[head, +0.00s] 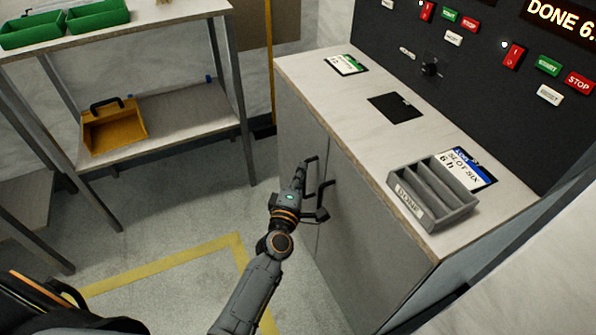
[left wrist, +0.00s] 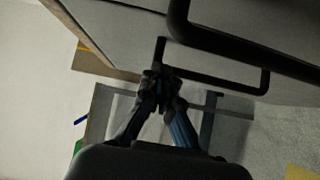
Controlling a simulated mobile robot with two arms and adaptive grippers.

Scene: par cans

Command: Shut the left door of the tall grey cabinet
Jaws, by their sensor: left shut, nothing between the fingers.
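The grey cabinet's left door (head: 300,135) shows in the head view below the pale counter. It looks flush or nearly flush with the right door (head: 365,235); I cannot tell whether a small gap remains. Dark bar handles stand near the seam, the left door's handle (head: 311,160) and the right door's handle (head: 329,184). My left gripper (head: 299,172) is shut and empty, close in front of the left door by its handle. In the left wrist view its fingertips (left wrist: 162,80) are together beside a dark handle; contact is unclear. My right gripper is out of view.
A grey divided tray (head: 430,215) and cards lie on the cabinet's counter (head: 320,85). A control panel (head: 450,60) rises behind. A metal shelf (head: 195,110) with a yellow bin (head: 113,130) stands left. The floor with yellow tape (head: 165,262) is clear before the cabinet.

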